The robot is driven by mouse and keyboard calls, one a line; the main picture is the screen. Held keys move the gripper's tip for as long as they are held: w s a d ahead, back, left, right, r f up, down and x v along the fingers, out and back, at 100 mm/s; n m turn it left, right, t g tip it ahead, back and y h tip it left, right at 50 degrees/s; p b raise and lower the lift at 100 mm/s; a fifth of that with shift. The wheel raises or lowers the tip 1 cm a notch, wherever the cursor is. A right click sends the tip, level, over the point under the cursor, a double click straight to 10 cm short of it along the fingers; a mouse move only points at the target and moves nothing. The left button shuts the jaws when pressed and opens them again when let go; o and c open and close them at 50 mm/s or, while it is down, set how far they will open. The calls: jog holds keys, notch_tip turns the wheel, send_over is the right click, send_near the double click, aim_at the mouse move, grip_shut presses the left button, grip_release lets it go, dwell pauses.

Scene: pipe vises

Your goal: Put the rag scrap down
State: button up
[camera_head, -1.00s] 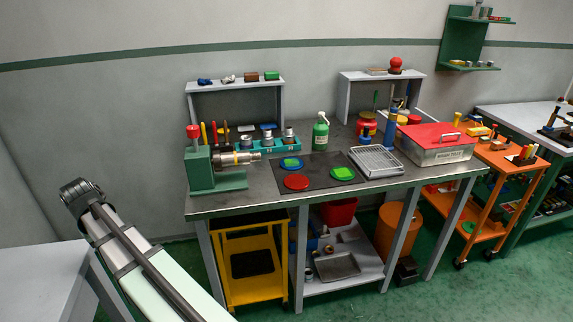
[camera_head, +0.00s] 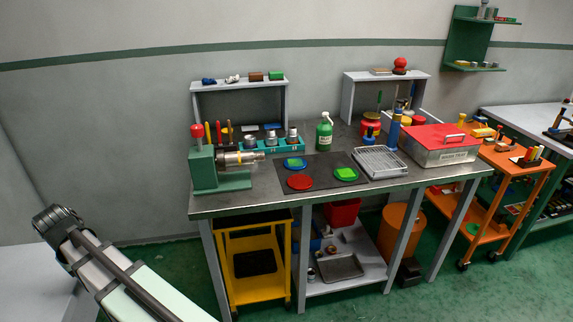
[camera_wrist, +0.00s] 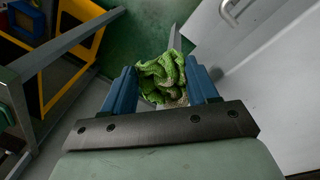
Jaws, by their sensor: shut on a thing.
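The rag scrap (camera_wrist: 160,82) is a crumpled green cloth with a pale patch, seen in the wrist view. It is between the two blue fingers of my gripper (camera_wrist: 165,76), which is shut on it. The rag hangs in the air above the floor, apart from any surface. In the head view my arm is at the lower left, with my gripper and the rag out of sight.
The workbench (camera_head: 225,208) bears a green vise (camera_head: 205,170), a dark mat (camera_head: 322,164) with coloured discs, a wire-topped tray (camera_head: 379,161) and a red-lidded box (camera_head: 440,150). A yellow cart (camera_head: 255,290) stands beneath. A grey panel with a handle (camera_wrist: 229,14) shows in the wrist view.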

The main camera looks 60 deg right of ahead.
jog(key=shift+w, duration=0.25)
jog(key=s+f, duration=0.7)
jog(key=f, duration=0.1)
jog(key=shift+s+f, duration=0.2)
jog(key=shift+f, duration=0.1)
